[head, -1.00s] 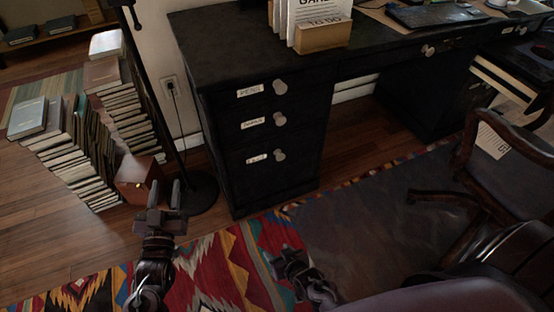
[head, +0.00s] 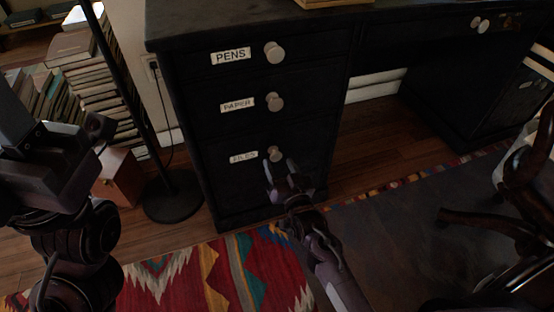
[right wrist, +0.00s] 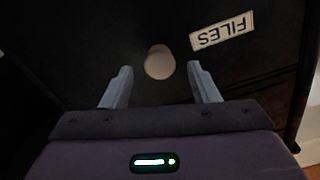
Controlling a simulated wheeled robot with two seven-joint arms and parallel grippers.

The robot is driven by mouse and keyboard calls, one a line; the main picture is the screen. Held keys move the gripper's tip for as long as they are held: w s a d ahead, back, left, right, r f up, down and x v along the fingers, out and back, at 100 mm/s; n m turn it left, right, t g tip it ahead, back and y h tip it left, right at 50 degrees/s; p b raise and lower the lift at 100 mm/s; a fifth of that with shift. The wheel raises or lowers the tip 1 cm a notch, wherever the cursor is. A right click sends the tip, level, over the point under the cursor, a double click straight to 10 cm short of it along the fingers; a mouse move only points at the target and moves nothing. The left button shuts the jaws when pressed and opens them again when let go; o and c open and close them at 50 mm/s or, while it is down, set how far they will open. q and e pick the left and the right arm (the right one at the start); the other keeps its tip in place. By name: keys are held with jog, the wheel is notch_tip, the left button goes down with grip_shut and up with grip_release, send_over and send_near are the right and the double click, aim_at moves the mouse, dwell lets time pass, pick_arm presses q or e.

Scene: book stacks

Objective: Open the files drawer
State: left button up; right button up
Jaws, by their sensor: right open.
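The files drawer (head: 235,185) is the lowest drawer in the black desk's left pedestal and is shut. Its label reads FILES and its round pale knob (head: 275,153) sticks out to the right of the label. My right gripper (head: 279,168) is open at the knob, with its fingers pointing at the drawer front. In the right wrist view the knob (right wrist: 160,62) lies between the two spread fingertips, slightly beyond them, with clear gaps to both. The label (right wrist: 222,31) shows upside down there. My left gripper (head: 50,140) is large at the left edge; its fingers cannot be made out clearly.
The pens drawer (head: 300,47) and paper drawer (head: 310,92) above are shut. A lamp pole with a round base (head: 174,197), a small brown box (head: 118,180) and book stacks (head: 75,85) stand left. A chair (head: 525,200) is at right. A patterned rug covers the floor in front.

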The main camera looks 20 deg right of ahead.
aim_at(276, 158)
jog(key=shift+w+b, duration=0.7)
jog(key=shift+w, duration=1.4)
grip_shut()
